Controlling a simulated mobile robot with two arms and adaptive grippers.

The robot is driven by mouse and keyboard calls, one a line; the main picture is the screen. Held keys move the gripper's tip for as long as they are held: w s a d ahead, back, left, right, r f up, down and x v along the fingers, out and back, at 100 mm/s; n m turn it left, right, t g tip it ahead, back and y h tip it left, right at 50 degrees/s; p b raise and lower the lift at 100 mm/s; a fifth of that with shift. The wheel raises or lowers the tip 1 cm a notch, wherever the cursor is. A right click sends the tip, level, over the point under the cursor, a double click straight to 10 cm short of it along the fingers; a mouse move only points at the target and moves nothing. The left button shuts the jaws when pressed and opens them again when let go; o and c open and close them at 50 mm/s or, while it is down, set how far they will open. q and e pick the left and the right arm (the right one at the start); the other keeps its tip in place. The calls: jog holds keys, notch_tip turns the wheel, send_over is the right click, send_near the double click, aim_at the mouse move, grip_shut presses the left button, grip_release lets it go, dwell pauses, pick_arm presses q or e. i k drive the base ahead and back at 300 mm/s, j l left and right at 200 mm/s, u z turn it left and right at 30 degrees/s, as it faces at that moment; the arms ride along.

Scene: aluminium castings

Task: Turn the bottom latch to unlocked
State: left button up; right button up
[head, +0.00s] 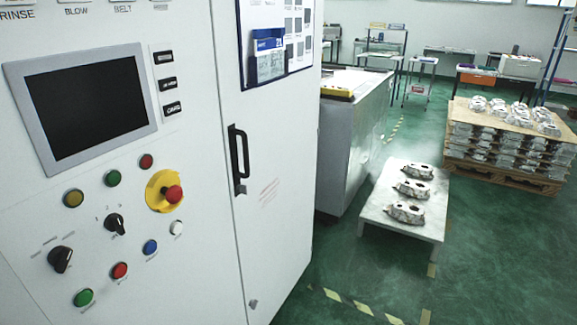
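A tall white control cabinet fills the left of the head view. Its door (282,225) appears closed. A small grey fitting, which looks like the bottom latch (253,304), sits low on the door near its left edge. It is too small to tell which way it is turned. A black door handle (239,160) is mounted well above it. Neither of my grippers shows in this view.
The cabinet panel carries a dark screen (88,108), a red emergency button (173,194) on yellow, rotary knobs and several push buttons. To the right stand a low table (424,225) with three castings and a loaded pallet (512,178). Green floor lies clear between them.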

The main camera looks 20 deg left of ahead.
aim_at(254, 303)
jog(key=u, duration=1.05)
